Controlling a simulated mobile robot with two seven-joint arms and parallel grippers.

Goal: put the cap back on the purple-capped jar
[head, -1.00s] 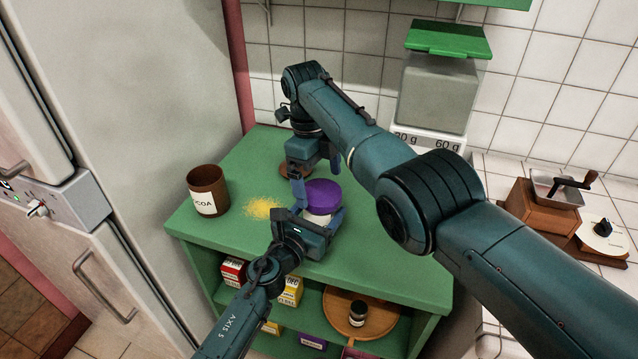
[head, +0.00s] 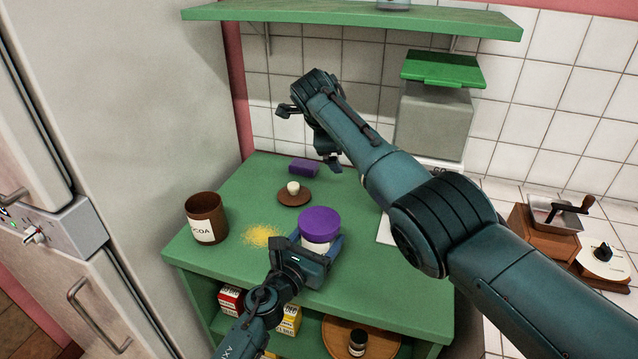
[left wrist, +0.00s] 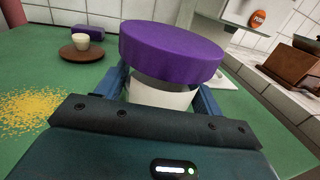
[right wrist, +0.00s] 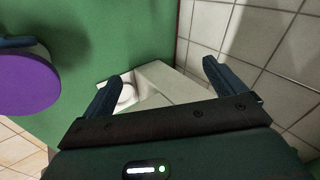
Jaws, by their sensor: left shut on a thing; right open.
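The white jar (left wrist: 160,95) stands on the green counter top. The purple cap (head: 320,223) sits on top of its mouth and also shows large in the left wrist view (left wrist: 170,52). A dark band shows between cap and jar wall there, and I cannot tell whether the cap is fully seated. My left gripper (head: 318,246) is shut around the jar body, below the cap. My right gripper (head: 331,163) is open and empty, above the back of the counter and apart from the cap. The cap is at the left edge of the right wrist view (right wrist: 27,82).
A brown cocoa canister (head: 206,220) stands at the left, beside spilled yellow powder (head: 262,236). A brown disc with a pale knob (head: 294,197) and a purple block (head: 304,168) lie behind. A scale with a green-lidded container (head: 435,115) stands at the back right.

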